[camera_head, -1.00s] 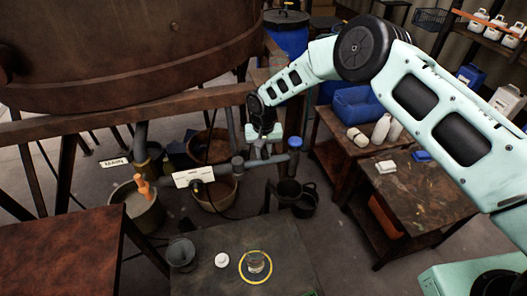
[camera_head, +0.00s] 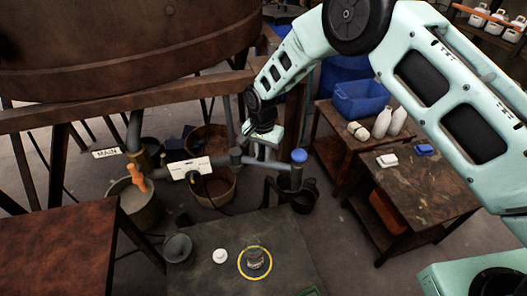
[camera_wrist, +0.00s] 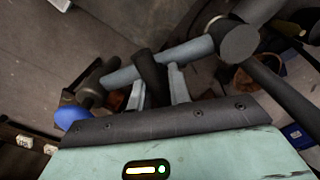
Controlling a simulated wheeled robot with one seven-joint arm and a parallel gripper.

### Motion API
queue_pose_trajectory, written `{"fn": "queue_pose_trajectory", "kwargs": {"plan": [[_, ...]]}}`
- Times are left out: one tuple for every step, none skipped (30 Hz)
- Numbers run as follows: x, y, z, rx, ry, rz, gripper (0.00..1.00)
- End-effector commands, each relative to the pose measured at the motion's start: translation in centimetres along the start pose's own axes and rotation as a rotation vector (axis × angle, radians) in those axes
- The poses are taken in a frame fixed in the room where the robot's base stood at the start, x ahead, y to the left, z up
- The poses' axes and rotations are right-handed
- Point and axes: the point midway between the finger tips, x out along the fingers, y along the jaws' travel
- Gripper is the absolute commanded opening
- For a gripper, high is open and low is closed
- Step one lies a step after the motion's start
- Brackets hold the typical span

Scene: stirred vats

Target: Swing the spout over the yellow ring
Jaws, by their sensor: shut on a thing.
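The spout (camera_head: 280,165) is a grey pipe running right from an upright pivot, with a blue cap (camera_head: 299,155) at its outer end. My gripper (camera_head: 265,152) is shut on the spout between pivot and cap. In the wrist view my gripper (camera_wrist: 157,95) has its fingers either side of a dark upright piece at the pipe (camera_wrist: 192,52); the blue cap (camera_wrist: 72,116) is at left. The yellow ring (camera_head: 241,270) lies on the dark table, with a clear glass vessel (camera_head: 256,257) standing inside it. The spout's outer end is behind and right of the ring.
A white lid (camera_head: 220,256) and a grey funnel-like cup (camera_head: 177,248) are left of the ring. A large rusty vat (camera_head: 120,60) stands behind on a beam. An orange-handled valve (camera_head: 136,175) and buckets stand at left. A black container (camera_head: 302,196) is below the spout end.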

Motion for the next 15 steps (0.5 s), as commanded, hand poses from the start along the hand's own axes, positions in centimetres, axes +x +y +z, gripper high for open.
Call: {"fn": "queue_pose_trajectory", "kwargs": {"plan": [[0.2,-0.1,0.3,0.045,0.006,-0.005,0.00],[0.1,-0.1,0.5,0.074,0.007,-0.006,0.00],[0.1,0.0,0.8,0.112,0.006,-0.005,0.00],[0.2,0.0,1.1,0.140,0.006,-0.005,0.00],[0.1,0.0,1.3,0.169,0.007,-0.006,0.00],[0.1,0.0,1.6,0.207,0.007,-0.006,0.00],[0.1,0.1,1.9,0.235,0.006,-0.006,0.00],[0.1,0.0,2.1,0.264,0.006,-0.006,0.00],[0.1,0.0,2.5,0.302,0.007,-0.007,0.00],[0.1,0.0,2.7,0.330,0.007,-0.007,0.00],[0.0,-0.1,3.0,0.359,0.006,-0.007,0.00],[0.0,-0.1,3.3,0.397,0.007,-0.007,0.00],[0.0,-0.2,3.5,0.426,0.007,-0.007,0.00],[0.0,-0.2,3.8,0.454,0.006,-0.008,0.00],[0.0,-0.3,4.1,0.491,0.007,-0.008,0.00]]}}
